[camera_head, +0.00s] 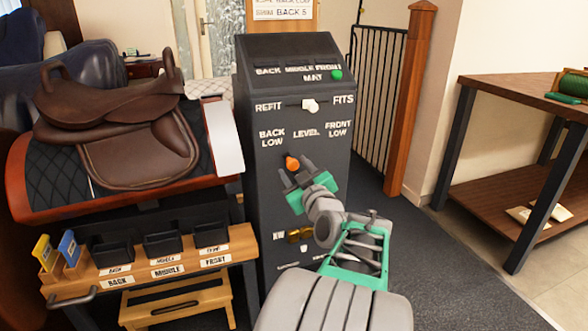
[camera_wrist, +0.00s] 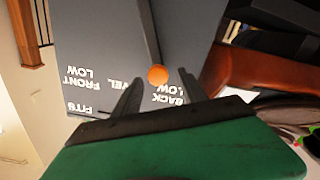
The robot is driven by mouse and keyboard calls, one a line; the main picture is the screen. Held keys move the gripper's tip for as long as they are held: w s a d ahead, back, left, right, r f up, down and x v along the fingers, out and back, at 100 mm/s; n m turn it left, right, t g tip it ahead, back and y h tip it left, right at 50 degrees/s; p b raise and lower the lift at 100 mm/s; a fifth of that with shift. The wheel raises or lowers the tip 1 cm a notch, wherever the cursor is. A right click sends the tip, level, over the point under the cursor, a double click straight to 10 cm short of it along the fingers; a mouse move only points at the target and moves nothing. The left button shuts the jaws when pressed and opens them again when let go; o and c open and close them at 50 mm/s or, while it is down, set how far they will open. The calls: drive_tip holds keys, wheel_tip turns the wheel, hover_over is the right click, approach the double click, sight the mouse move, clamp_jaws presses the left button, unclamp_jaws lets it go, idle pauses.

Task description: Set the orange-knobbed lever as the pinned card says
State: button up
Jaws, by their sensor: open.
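The orange knob (camera_head: 291,163) of the lever is on the front of the dark console (camera_head: 262,200), below the words BACK LOW, LEVEL and FRONT LOW. It appears below and between BACK LOW and LEVEL. In the wrist view the knob (camera_wrist: 158,76) shows between my finger ends, beside the BACK LOW words. My gripper (camera_head: 296,174) is open, with its fingers close to the knob; I cannot tell whether they touch it. The pinned card (camera_head: 283,11) at the top is cut off by the frame and hard to read; a line there seems to end in LOW.
A white knob (camera_head: 311,105) sits between REFIT and FITS, and a green button (camera_head: 336,74) is above. A brown saddle (camera_head: 115,115) on its stand is close on the left, over labelled bins (camera_head: 163,245). A wooden table (camera_head: 520,97) stands at right.

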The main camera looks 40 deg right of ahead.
drive_tip(key=v, duration=0.7)
drive_tip(key=shift+p, duration=0.4)
drive_tip(key=shift+a, duration=0.1)
